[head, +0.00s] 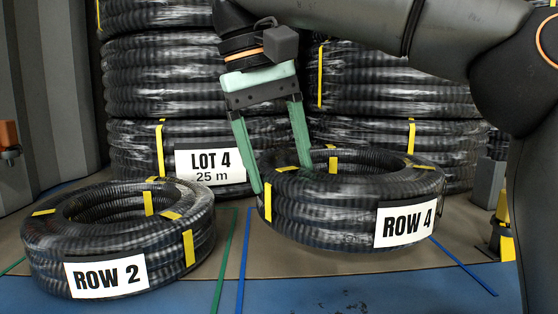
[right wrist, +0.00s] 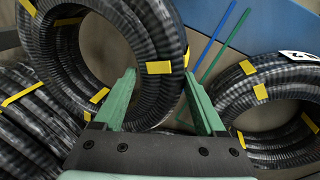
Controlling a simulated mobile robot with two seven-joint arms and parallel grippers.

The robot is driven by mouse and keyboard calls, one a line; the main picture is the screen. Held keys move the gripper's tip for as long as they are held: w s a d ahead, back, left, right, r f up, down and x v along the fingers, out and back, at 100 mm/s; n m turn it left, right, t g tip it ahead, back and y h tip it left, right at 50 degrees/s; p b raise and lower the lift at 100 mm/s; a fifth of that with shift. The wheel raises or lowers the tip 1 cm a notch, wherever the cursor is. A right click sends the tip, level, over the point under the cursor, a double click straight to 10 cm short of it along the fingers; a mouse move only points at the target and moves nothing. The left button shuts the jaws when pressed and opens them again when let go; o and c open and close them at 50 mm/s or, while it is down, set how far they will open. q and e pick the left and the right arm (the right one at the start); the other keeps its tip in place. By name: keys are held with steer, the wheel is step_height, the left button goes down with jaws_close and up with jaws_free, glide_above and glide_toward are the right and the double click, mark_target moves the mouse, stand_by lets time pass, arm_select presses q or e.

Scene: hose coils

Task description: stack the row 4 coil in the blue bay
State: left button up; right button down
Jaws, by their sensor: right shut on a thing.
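The row 4 coil (head: 340,205) is a black ribbed hose ring with yellow straps and a white "ROW 4" label. My right gripper (head: 282,178) is shut on its left wall, one finger outside the ring and one in its hole. In the right wrist view the coil (right wrist: 155,62) rises between the fingers (right wrist: 160,97). The blue bay shows as a blue floor line left of the coil (head: 242,262) and another at its right (head: 466,266). The coil is over the space between them; I cannot tell whether it touches the floor. My left gripper is not in view.
The row 2 coil (head: 120,245) lies at the left beside a green line (head: 223,262). Tall coil stacks stand close behind, the left one labelled "LOT 4" (head: 210,167). A grey post with a yellow base (head: 500,225) is at the right. The blue floor strip (head: 350,292) in front is clear.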

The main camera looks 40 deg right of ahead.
steer(key=shift+f+b, duration=1.25)
steer(key=shift+f, duration=0.85)
steer(key=shift+s+p, duration=0.1)
steer(key=shift+p, duration=0.3)
steer(key=shift+r+p, duration=0.1)
steer(key=shift+p, duration=0.35)
steer(key=shift+f+b, duration=0.4)
steer(key=shift+f, duration=0.35)
stand_by(0.5)
steer(key=shift+c, duration=0.3)
jaws_free()
steer(key=shift+o, duration=0.3)
